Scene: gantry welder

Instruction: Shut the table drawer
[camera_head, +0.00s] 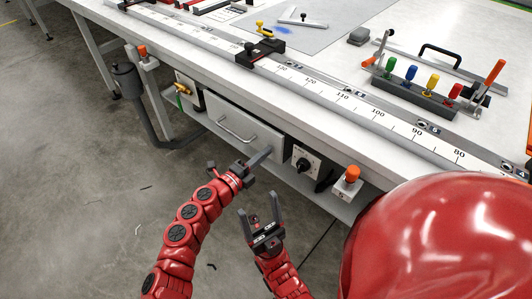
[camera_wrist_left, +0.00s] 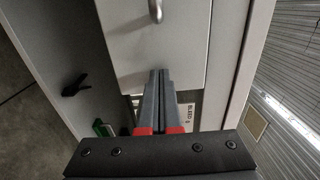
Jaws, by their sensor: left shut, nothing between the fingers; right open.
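The table drawer (camera_head: 262,137) is a grey front with a curved metal handle (camera_head: 236,131), set under the white table's front edge. Any gap behind the drawer front is hard to make out. My left gripper (camera_head: 266,153) is shut and empty, with its fingertips at the lower right part of the drawer front. In the left wrist view the closed fingers (camera_wrist_left: 160,74) overlap the drawer front (camera_wrist_left: 177,44), below the handle (camera_wrist_left: 155,11). I cannot tell whether they touch it. My right gripper (camera_head: 262,208) is open and empty, lower and farther from the drawer.
A black rotary switch (camera_head: 306,164) and an orange button (camera_head: 352,173) are right of the drawer. A dark cylinder on a bent pipe (camera_head: 128,77) stands left. The tabletop (camera_head: 335,60) carries a ruler rail and a rack of coloured-handled tools (camera_head: 414,96). Open floor lies below left.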

